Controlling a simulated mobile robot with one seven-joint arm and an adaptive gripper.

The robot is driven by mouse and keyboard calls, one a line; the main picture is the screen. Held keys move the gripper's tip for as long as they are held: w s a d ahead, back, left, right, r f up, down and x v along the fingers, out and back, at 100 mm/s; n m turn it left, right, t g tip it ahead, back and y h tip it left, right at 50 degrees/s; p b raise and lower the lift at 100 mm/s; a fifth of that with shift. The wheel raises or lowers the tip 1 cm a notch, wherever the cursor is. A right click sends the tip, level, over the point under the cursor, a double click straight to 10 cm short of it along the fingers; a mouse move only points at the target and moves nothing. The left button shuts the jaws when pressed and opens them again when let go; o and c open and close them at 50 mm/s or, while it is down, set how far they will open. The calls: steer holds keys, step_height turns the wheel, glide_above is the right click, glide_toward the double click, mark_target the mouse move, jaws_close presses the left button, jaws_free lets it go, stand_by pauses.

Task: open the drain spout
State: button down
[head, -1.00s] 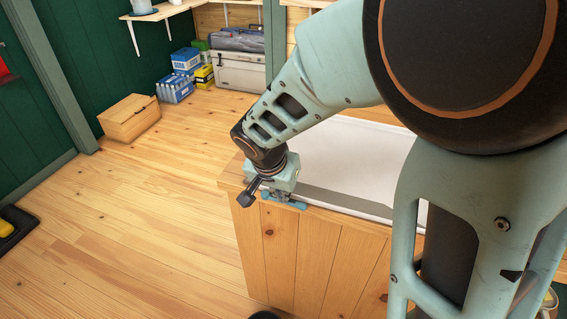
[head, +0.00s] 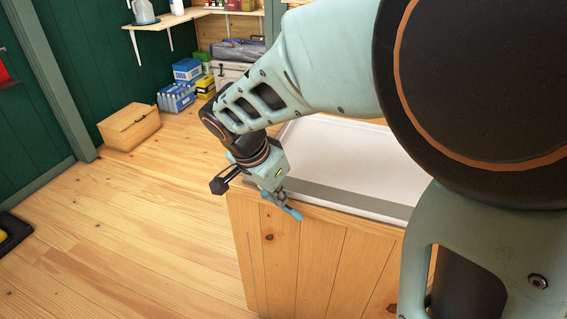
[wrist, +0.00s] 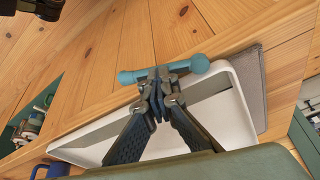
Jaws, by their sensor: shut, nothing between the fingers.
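A small teal bar with rounded ends (wrist: 200,65) lies across the tips of my gripper (wrist: 157,82) in the wrist view; it may be the handle of the drain spout. In the head view the teal bar (head: 293,212) shows by the front edge of a wooden cabinet, near its left corner, sloping down to the right. My gripper (head: 278,193) is shut and empty, with its tips at the bar. I cannot tell whether they touch it. The spout itself I cannot make out.
The wooden cabinet (head: 290,250) has a white basin or tray (head: 345,160) with a grey strip on top.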

steer(key=shift+s+a+m, duration=0.15)
steer(key=shift+s+m, duration=0.05)
steer(key=shift+m, duration=0.3)
steer(key=c, duration=2.7)
jaws_free()
steer(key=shift+c, duration=0.2)
steer(key=o, duration=2.7)
steer(key=shift+w, duration=0.1)
steer(key=shift+o, duration=0.2)
steer(key=v, duration=1.2)
steer(key=shift+a, duration=0.2)
steer(key=shift+w, duration=0.1)
